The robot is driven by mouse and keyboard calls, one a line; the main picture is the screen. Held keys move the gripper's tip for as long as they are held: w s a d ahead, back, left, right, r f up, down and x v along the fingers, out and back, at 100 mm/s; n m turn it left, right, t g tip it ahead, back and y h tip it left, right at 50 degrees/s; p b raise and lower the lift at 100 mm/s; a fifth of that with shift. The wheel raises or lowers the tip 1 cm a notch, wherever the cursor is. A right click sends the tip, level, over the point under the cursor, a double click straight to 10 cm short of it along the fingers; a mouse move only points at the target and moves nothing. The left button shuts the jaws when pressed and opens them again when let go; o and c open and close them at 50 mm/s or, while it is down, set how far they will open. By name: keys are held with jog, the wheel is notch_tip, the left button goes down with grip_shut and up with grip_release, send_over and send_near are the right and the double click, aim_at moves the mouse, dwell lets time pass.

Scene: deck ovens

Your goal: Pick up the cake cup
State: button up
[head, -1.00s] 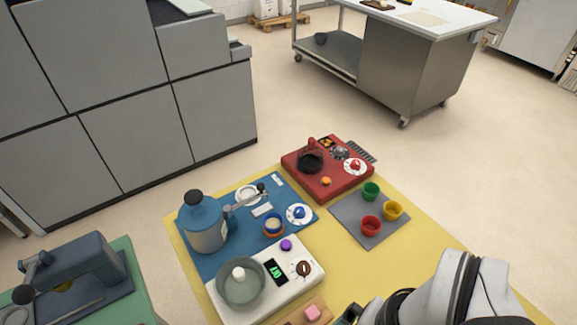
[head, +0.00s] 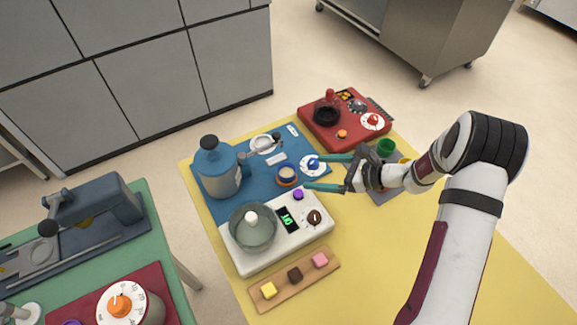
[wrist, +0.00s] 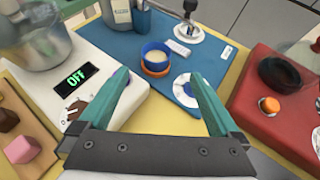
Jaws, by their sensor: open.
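The cake cup, a blue-rimmed cup with pale filling (head: 287,170), sits upright on the blue machine base, with an orange ring around its lower part. It also shows in the wrist view (wrist: 155,50). My gripper (head: 312,171) has two teal fingers spread wide and nothing between them. In the wrist view, my gripper (wrist: 160,78) points toward the cup, which lies beyond the fingertips and between their lines. The fingers appear apart from the cup.
A blue dial (head: 313,162) is beside the cup, close to one finger. The blue tank (head: 219,172), the white machine with a glass bowl (head: 253,226), and the red machine (head: 346,136) stand around. A wooden board (head: 294,279) holds small cubes. The yellow tabletop (head: 400,250) is clear in front.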

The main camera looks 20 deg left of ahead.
aim_at(280, 171)
jog(key=x, duration=1)
jog(key=shift+s+a+f, duration=0.1)
jog(key=shift+s+a, duration=0.2)
jog(key=c, duration=1.4)
